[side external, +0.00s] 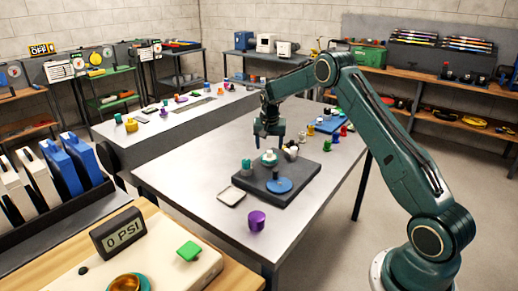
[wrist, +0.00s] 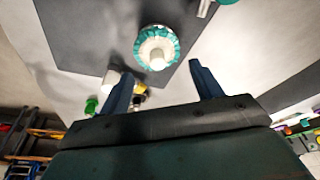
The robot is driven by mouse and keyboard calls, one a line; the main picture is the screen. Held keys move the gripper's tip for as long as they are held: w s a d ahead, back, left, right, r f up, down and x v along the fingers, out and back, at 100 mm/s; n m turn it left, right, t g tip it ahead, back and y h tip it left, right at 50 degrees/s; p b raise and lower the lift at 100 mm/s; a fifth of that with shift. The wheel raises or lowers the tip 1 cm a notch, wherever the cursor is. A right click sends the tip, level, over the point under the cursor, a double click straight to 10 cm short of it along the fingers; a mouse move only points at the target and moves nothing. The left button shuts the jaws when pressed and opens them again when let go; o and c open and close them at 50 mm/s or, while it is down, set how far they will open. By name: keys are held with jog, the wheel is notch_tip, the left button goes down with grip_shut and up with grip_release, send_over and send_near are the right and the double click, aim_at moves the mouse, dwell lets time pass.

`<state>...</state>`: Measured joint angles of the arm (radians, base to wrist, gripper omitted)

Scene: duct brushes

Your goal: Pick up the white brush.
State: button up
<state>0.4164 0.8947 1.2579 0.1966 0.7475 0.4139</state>
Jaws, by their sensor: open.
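A round brush with a white centre and teal rim (wrist: 157,36) sits on a dark board in the wrist view, just beyond the fingertips. In the side view it appears as a white-topped teal piece (side external: 269,157) below my gripper (side external: 268,139). Another white piece (side external: 291,149), with dark parts beside it, stands just to its right; in the wrist view a white piece (wrist: 124,80) is partly hidden by the left finger. I cannot tell for certain which is the white brush. My gripper (wrist: 161,70) is open and empty, pointing down above the board.
The dark board (side external: 298,186) also holds a blue disc (side external: 279,185) and a teal piece (side external: 246,168). A small pale tray (side external: 231,196) and a purple cup (side external: 257,220) are in front. Several coloured pieces stand behind. The table's left front is clear.

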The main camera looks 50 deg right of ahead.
aim_at(270, 152)
jog(key=shift+s+x, duration=0.2)
jog(key=shift+x, duration=2.2)
jog(key=shift+a, duration=0.1)
jog(key=c, duration=1.1)
